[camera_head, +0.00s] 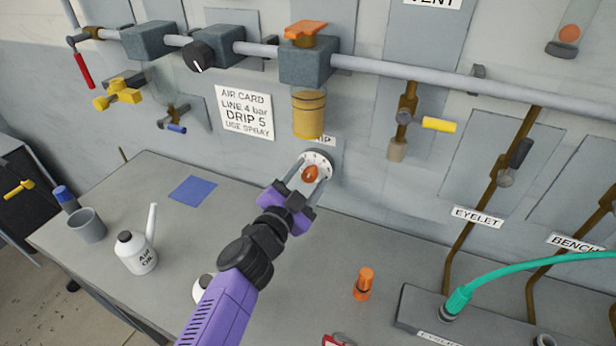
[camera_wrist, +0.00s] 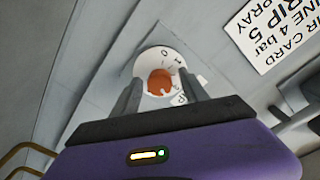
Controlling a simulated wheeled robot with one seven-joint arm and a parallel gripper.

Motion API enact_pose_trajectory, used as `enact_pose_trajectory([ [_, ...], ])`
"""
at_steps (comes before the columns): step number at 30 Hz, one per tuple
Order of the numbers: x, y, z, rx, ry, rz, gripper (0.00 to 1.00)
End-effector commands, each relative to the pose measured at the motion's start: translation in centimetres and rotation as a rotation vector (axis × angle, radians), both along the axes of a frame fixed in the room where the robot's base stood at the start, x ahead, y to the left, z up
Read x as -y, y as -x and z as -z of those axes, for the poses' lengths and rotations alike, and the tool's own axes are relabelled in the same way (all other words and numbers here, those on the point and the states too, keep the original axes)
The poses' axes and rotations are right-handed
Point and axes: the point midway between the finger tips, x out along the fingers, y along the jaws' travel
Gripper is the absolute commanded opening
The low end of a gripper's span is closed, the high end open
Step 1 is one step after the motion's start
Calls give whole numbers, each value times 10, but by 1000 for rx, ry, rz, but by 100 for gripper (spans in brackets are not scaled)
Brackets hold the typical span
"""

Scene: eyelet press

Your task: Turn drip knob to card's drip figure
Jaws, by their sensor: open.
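The drip knob (camera_head: 311,174) is orange-red and sits in the middle of a white numbered dial (camera_head: 318,160) on the wall, under the brass-coloured bowl. My gripper (camera_head: 311,171) is open, its fingers on either side of the knob. In the wrist view the knob (camera_wrist: 160,82) shows between the fingertips (camera_wrist: 160,90); I cannot tell whether they touch it. Some dial digits show, but the knob's setting cannot be read. The air card (camera_head: 244,112) on the wall reads "LINE 4 bar, DRIP 5, USE SPRAY"; part of it shows in the wrist view (camera_wrist: 270,35).
A pipe (camera_head: 420,78) runs along the wall above, with a regulator block (camera_head: 308,62) over the dial. A yellow-handled valve (camera_head: 438,124) is to the right. An oil can (camera_head: 136,253), a grey cup (camera_head: 87,226) and an orange fitting (camera_head: 364,284) stand on the bench (camera_head: 165,300).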

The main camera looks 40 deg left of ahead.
Motion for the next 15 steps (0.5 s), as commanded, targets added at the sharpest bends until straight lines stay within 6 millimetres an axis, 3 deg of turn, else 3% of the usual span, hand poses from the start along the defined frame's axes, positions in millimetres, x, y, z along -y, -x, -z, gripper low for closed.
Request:
enact_pose_trajectory([
  [2, 0, 0, 0, 0, 0, 0, 48],
  [9, 0, 0, 0, 0, 0, 0, 1],
  [15, 0, 0, 0, -1, -5, 1, 0],
])
